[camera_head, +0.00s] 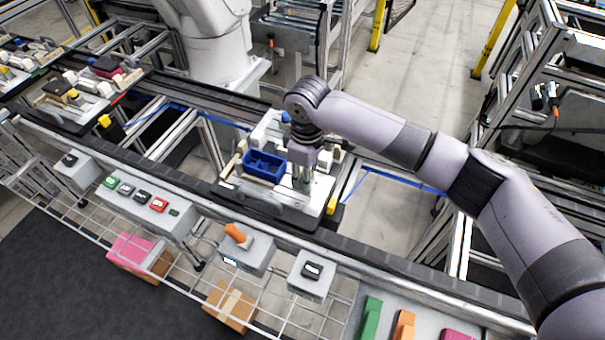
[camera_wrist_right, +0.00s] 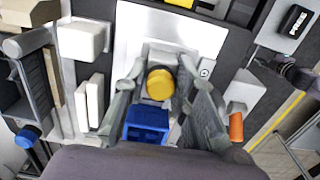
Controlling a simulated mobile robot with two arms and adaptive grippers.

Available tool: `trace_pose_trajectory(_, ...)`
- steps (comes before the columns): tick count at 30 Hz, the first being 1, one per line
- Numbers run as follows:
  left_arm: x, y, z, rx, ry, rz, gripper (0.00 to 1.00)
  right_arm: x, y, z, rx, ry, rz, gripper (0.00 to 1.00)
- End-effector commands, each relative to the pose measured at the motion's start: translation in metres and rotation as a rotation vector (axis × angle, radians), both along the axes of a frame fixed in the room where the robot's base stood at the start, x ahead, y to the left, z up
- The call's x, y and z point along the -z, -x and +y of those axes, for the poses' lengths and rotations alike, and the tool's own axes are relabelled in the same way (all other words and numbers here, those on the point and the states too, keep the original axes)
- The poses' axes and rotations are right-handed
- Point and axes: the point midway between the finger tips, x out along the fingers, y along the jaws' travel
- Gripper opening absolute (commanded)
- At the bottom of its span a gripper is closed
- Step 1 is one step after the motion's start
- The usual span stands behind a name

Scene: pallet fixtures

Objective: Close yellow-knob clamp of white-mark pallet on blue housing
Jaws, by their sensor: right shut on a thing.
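The blue housing (camera_head: 263,166) is an open box sitting on the pallet (camera_head: 283,212) in the middle of the conveyor. It also shows in the right wrist view (camera_wrist_right: 147,124). My right gripper (camera_head: 302,180) points down over the pallet, just right of the housing. In the right wrist view the yellow knob (camera_wrist_right: 160,84) sits between the fingers of my right gripper (camera_wrist_right: 163,80), which are shut on it. The fingers hide the clamp's lower parts. A blue knob (camera_head: 285,117) stands behind the housing. I cannot make out a white mark. My left gripper is not in view.
Other loaded pallets (camera_head: 70,100) stand on the line at the upper left. Right of the pallet, the conveyor is clear.

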Motion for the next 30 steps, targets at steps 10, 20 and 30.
trace_pose_trajectory(10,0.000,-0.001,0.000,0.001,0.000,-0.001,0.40,0.000,0.000,0.000,0.000,0.000,0.000,0.00)
trace_pose_trajectory(20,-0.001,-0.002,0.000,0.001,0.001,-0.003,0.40,-0.001,-0.004,0.008,0.001,-0.001,-0.001,0.00)
trace_pose_trajectory(30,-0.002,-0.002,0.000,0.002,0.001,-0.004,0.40,0.000,-0.008,0.020,0.000,-0.002,-0.001,0.00)
